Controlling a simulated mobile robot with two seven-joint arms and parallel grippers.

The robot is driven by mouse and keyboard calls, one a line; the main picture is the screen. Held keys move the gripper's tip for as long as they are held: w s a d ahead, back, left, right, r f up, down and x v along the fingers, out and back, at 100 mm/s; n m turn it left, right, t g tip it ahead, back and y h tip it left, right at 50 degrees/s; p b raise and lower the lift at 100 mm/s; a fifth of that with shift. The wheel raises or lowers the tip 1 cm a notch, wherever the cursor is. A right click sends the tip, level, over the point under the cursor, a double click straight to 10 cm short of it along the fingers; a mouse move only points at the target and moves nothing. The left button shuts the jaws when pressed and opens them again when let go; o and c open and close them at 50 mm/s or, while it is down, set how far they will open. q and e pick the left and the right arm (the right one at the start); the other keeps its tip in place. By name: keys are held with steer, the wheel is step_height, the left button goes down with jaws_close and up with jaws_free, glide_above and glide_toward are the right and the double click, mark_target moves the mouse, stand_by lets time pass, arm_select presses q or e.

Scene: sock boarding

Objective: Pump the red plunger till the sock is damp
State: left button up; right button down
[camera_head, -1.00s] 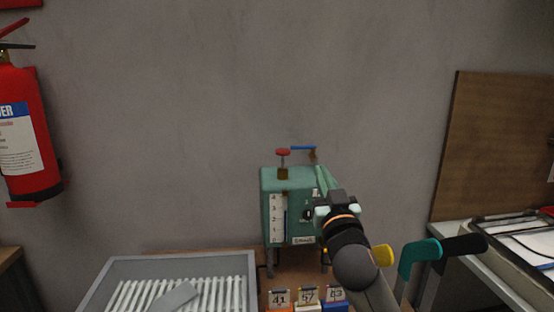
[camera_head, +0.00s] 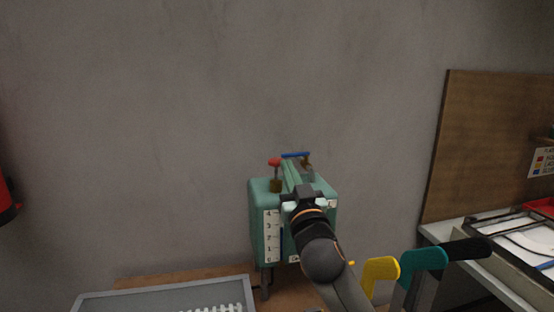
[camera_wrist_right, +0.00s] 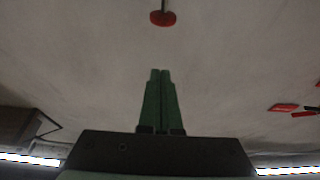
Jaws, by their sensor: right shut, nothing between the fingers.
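The red plunger (camera_head: 274,162) stands up on its stem at the top left of the teal machine (camera_head: 263,193). My right gripper (camera_head: 297,170) is in front of the machine's upper part, its fingers closed and empty, to the right of the plunger in the head view. In the right wrist view the closed green fingers (camera_wrist_right: 160,75) point up toward the round red plunger knob (camera_wrist_right: 162,18), with a visible gap between them. I cannot make out a sock. My left gripper is not in view.
A blue-handled lever (camera_head: 295,155) sits on the machine's top, close to my right fingers. A grey tray (camera_head: 165,298) lies at lower left. Yellow (camera_head: 380,270) and teal (camera_head: 425,258) handles stand at right. A brown board (camera_head: 483,150) leans behind the right bench.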

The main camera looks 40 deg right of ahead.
step_height(320, 180, up, 4)
steer(key=p, duration=0.3)
glide_above(276, 168)
steer(key=s, duration=0.2)
steer(key=shift+w+a+f+b, duration=0.1)
steer(key=shift+a+f+b, duration=0.1)
steer(key=shift+f, duration=0.6)
steer(key=shift+a+f+b, duration=0.1)
steer(key=shift+f+b, duration=0.05)
steer(key=shift+f, duration=0.6)
steer(key=shift+w+a+f+b, duration=0.1)
steer(key=shift+f+b, duration=0.1)
steer(key=shift+f, duration=0.6)
step_height(276, 168, down, 4)
steer(key=b, duration=0.3)
steer(key=shift+s, duration=0.1)
steer(key=shift+r, duration=0.15)
